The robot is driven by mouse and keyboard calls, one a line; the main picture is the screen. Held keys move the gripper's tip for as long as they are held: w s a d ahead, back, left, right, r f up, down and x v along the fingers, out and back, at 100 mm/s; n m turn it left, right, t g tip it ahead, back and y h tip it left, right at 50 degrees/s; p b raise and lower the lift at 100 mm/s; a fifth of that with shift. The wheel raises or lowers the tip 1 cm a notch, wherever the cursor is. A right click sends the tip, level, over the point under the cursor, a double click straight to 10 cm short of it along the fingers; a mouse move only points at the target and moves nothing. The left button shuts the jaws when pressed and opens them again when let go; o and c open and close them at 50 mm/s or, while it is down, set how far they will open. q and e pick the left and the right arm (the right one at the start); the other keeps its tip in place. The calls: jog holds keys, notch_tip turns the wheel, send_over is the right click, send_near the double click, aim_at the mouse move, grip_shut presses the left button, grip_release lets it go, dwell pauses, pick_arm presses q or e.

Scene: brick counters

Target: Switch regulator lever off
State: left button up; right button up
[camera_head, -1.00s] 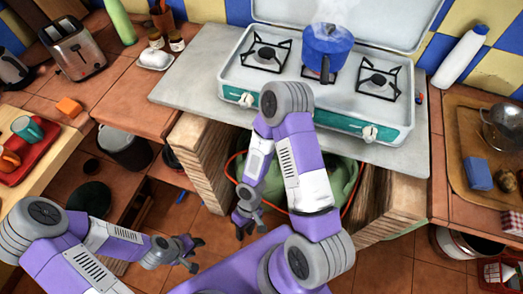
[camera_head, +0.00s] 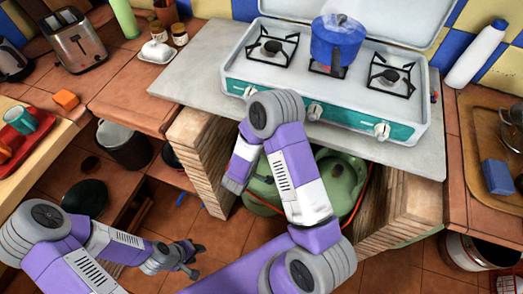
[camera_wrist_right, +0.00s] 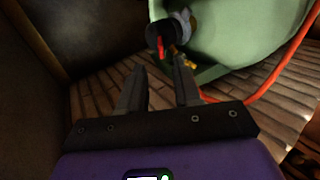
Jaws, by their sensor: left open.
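A green gas cylinder (camera_head: 335,178) stands under the stove counter; it fills the top of the right wrist view (camera_wrist_right: 235,30). A dark regulator (camera_wrist_right: 158,34) with a small red lever (camera_wrist_right: 161,47) shows there beside the cylinder, ahead of my right fingertips. My right gripper (camera_wrist_right: 158,82) is open and empty, its two fingers pointing toward the regulator without visible contact. In the head view the right gripper is hidden below the counter behind its own arm. My left gripper (camera_head: 198,261) is open and empty, low over the tiled floor, away from the cylinder.
A red-orange hose (camera_wrist_right: 281,62) curves along the right of the cylinder. Wooden side panels (camera_head: 198,150) bound the space under the counter. A stove (camera_head: 330,100) with a blue pot (camera_head: 337,43) stands above. A dark wall closes in left of my right gripper.

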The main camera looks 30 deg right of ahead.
jog(key=b+x, duration=0.1)
jog(key=x, duration=0.5)
jog(key=shift+d+f, duration=0.1)
jog(key=shift+d, duration=0.05)
jog(key=shift+c, duration=0.2)
grip_shut()
